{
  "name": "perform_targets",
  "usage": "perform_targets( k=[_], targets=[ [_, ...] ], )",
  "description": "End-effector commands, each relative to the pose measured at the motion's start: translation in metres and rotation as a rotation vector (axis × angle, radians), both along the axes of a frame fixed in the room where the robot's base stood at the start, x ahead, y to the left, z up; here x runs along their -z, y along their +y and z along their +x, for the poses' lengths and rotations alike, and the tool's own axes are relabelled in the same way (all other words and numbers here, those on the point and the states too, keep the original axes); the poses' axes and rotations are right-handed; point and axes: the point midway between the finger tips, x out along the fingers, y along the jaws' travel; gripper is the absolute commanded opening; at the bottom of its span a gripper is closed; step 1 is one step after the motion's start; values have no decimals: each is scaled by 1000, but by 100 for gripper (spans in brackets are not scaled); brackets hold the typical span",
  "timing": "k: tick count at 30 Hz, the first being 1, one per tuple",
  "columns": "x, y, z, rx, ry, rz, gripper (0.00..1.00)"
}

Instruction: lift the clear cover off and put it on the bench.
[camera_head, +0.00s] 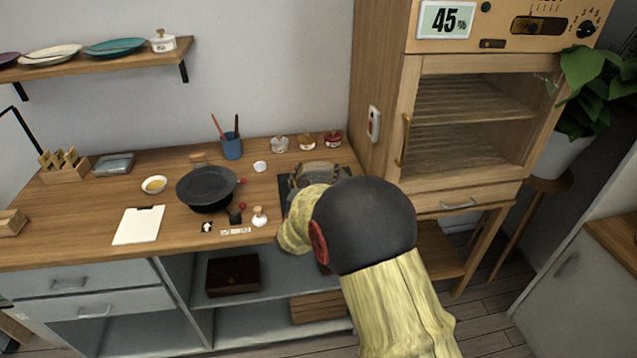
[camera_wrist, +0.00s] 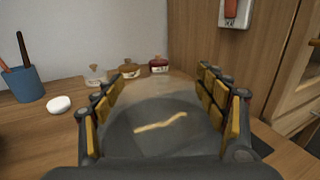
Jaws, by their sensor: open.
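The clear cover (camera_wrist: 160,92) shows in the wrist view as a see-through, rounded shape over a dark piece (camera_wrist: 125,135) with a gold seam (camera_wrist: 160,122). My gripper (camera_wrist: 156,84) is open, with its yellow-padded fingers on the left and right of the cover. I cannot tell whether the pads touch it. In the head view my forearm and wrist hide most of the gripper and the cover, at the right end of the wooden bench (camera_head: 90,215). A dark mat (camera_head: 285,186) shows there beside my wrist.
A black pan (camera_head: 207,186), a white board (camera_head: 138,225), a small white bowl (camera_head: 154,184) and a blue cup (camera_head: 231,147) stand left of my arm. Small jars (camera_head: 306,141) line the wall. A wooden cabinet (camera_head: 470,110) rises at the right. Bare bench lies around the board.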

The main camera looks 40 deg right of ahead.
Motion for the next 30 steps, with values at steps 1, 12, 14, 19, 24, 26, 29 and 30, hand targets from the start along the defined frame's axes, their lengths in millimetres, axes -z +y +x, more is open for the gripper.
perform_targets(
  k=[1,12,14,19,24,26,29,30],
  targets=[
    [1,-5,3,2,-2,-1,72],
    [-1,-8,6,0,-1,0,69],
    [-1,-8,6,0,-1,0,66],
    [-1,-8,6,0,-1,0,56],
    [-1,-8,6,0,-1,1,47],
    [-1,-8,6,0,-1,1,43],
    [0,-8,6,-1,0,1,38],
    [0,-8,6,-1,1,1,35]
  ],
)
